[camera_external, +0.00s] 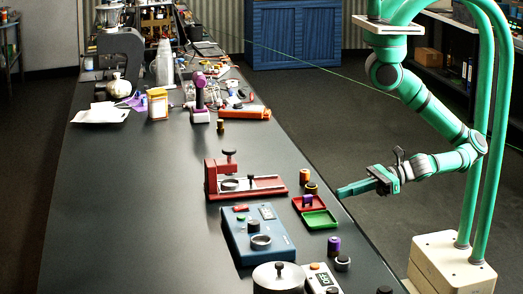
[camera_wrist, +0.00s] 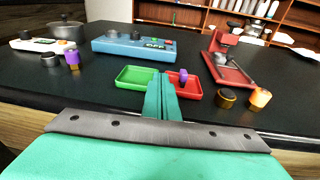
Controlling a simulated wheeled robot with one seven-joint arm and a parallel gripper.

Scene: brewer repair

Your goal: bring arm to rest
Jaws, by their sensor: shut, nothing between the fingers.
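My green arm (camera_external: 436,113) is folded at the right of the bench, with its forearm held out toward the bench's right edge. My gripper (camera_external: 341,191) points left, just beside the red tray (camera_external: 299,203) and green tray (camera_external: 331,218). In the wrist view my gripper (camera_wrist: 161,97) has its two fingers together with nothing between them. The green tray (camera_wrist: 122,83) shows left of the fingers and looks empty. The red tray (camera_wrist: 192,92) shows to their right and holds a small purple-topped piece (camera_wrist: 183,75).
The dark bench (camera_external: 130,215) carries a red press (camera_external: 215,178), a blue unit (camera_external: 236,238), a round metal pot (camera_external: 268,280) and a white unit (camera_external: 319,278). Small capped cylinders, one orange-topped (camera_external: 304,176) and one purple-topped (camera_external: 333,246), stand near the right edge. The floor beyond is clear.

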